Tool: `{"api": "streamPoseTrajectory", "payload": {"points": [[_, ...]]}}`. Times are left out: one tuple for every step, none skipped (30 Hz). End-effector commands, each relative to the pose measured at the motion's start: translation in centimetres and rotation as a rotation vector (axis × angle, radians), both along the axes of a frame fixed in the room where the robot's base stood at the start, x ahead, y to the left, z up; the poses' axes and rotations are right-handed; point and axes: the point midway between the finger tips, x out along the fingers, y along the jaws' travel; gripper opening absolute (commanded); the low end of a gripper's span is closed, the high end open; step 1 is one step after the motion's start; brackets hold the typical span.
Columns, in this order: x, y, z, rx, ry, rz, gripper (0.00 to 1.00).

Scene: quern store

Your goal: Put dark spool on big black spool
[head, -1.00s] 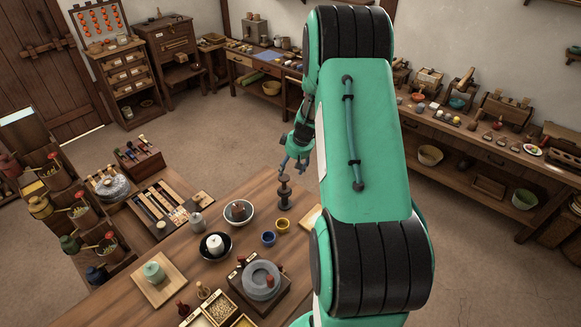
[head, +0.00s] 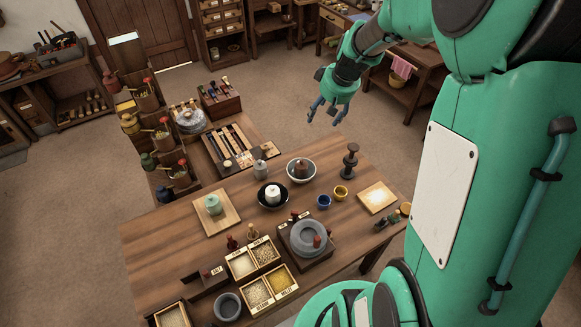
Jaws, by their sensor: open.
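A tall dark stack stands upright near the far edge of the wooden table in the head view. Its lower part looks like the big black spool (head: 347,173), and a smaller flanged piece, seemingly the dark spool (head: 352,149), sits on top of it. The seam between the two is too small to make out. My gripper (head: 324,115) is open and empty, up and to the left of the stack in the picture and apart from it.
Bowls (head: 301,180), a quern (head: 309,238) and grain boxes fill the table's middle.

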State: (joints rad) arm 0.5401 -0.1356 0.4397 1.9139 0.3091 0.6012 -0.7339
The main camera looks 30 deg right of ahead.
Motion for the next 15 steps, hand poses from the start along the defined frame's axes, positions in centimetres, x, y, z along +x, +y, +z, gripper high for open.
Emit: {"api": "streamPoseTrajectory", "payload": {"points": [[-0.5,2.3,1.8,-0.002,-0.008,0.012,0.63],[-0.9,3.5,2.8,-0.002,-0.012,0.016,0.63],[-1.5,5.2,3.9,-0.001,-0.014,0.02,0.63],[-2.0,6.4,4.7,-0.001,-0.017,0.024,0.63],[-2.5,7.5,5.5,0.0,-0.019,0.026,0.63],[-3.3,9.1,6.5,-0.001,-0.022,0.029,0.63],[-3.9,10.2,7.3,0.0,-0.024,0.032,0.63],[-4.5,11.3,8.0,0.0,-0.028,0.035,0.63],[-5.5,12.7,8.8,0.0,-0.03,0.038,0.63],[-6.2,13.7,9.5,0.0,-0.033,0.04,0.63],[-7.0,14.7,10.0,0.001,-0.036,0.041,0.63],[-8.0,16.0,10.7,0.001,-0.04,0.043,0.63],[-8.8,16.9,11.2,0.001,-0.042,0.046,0.63],[-9.7,17.8,11.7,0.0,-0.046,0.047,0.63],[-10.8,18.9,12.3,0.0,-0.049,0.049,0.63]]}}
